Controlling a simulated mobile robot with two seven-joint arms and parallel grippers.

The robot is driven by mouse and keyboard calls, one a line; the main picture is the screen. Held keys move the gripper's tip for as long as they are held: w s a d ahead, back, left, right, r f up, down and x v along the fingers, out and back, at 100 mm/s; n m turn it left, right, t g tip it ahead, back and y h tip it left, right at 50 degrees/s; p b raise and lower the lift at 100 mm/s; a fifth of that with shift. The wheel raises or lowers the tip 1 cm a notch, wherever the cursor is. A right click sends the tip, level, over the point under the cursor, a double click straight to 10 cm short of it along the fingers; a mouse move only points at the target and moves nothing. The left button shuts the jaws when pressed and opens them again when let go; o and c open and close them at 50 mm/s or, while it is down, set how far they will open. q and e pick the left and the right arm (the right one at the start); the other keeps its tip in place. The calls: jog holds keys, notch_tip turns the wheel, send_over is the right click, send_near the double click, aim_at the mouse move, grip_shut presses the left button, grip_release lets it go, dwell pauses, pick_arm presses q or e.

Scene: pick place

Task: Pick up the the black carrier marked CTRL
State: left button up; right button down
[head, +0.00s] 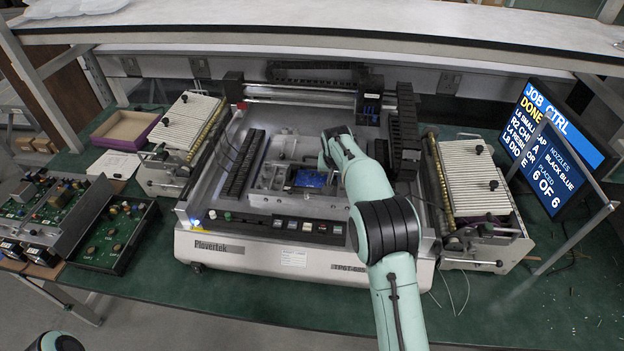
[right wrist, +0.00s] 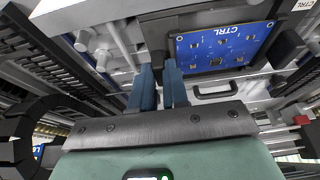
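The black carrier (right wrist: 153,31) marked CTRL holds a blue board, also printed CTRL, at the top of the right wrist view. In the head view its blue board (head: 310,179) shows in the middle of the machine bed, partly behind my right arm. My right gripper (right wrist: 159,72) is over the bed with its two blue fingers a small gap apart. The fingertips are at the carrier's near edge, on either side of a dark piece. Whether they press on it is not clear. My right fingertips are hidden in the head view. My left gripper is out of view.
The Plovertek machine (head: 270,268) stands on a green bench. Black feeder rows flank its bed, and ribbed units stand at both sides. A monitor (head: 552,150) is at the right. Opened circuit-board boxes (head: 112,235) and a cardboard tray (head: 125,128) are at the left. A shelf (head: 330,18) spans above.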

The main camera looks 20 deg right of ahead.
dwell(0.3)
pick_arm(q)
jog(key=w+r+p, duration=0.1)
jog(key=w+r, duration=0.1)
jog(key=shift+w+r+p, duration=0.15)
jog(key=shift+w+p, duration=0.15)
jog(key=shift+p, duration=0.05)
pick_arm(e)
notch_tip(320, 180, up, 20)
jog(key=shift+f, duration=0.15)
